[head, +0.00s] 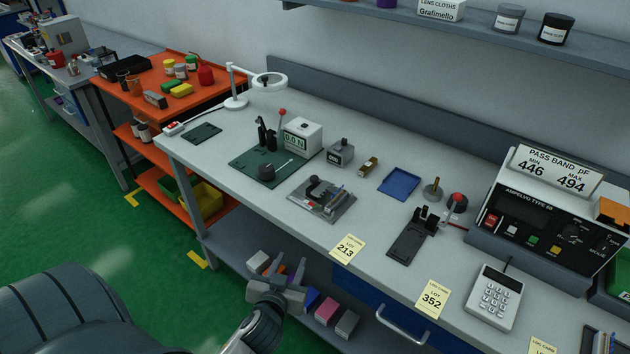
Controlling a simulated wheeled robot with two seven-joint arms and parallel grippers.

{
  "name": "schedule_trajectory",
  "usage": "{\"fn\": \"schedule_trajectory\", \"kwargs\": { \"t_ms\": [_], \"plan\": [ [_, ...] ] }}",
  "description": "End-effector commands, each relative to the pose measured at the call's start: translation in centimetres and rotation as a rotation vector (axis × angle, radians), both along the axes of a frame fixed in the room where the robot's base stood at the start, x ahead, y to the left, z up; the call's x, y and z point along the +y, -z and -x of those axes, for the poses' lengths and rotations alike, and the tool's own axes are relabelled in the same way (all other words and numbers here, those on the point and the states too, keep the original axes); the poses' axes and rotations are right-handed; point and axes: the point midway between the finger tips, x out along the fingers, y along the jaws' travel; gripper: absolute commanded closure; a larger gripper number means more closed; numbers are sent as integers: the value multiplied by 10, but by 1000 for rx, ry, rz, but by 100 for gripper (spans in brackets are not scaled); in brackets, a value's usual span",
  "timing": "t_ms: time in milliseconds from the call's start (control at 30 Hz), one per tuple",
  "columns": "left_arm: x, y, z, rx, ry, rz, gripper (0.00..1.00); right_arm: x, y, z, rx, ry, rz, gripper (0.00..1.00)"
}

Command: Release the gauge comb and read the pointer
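On the bench a dark green base plate (247,167) carries a white box (309,129) with a small readout that seems to show a value in N, a red-knobbed lever (282,113), black upright posts (262,133) and a dark round part (266,172) with a thin pointer-like rod. A grey metal fixture (341,207) with small levers sits just in front. I cannot tell for certain which part is the gauge comb, nor read the pointer. My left gripper (289,262) is open and empty, in front of the bench edge and apart from the fixtures. My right gripper is not in view.
A magnifier lamp (237,101) stands behind left. Boxes (327,311) lie on the lower shelf near my gripper.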

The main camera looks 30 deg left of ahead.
Motion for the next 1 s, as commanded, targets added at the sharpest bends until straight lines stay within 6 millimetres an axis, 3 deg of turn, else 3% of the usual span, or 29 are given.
{"fn": "schedule_trajectory", "kwargs": {
  "t_ms": [233,700,1000],
  "plan": [
    [16,-67,-1,-125,-54,-7,63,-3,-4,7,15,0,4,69],
    [16,-102,-42,-356,37,-38,63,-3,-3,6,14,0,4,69],
    [14,-106,-47,-383,57,-40,63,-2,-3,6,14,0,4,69]
  ]
}}
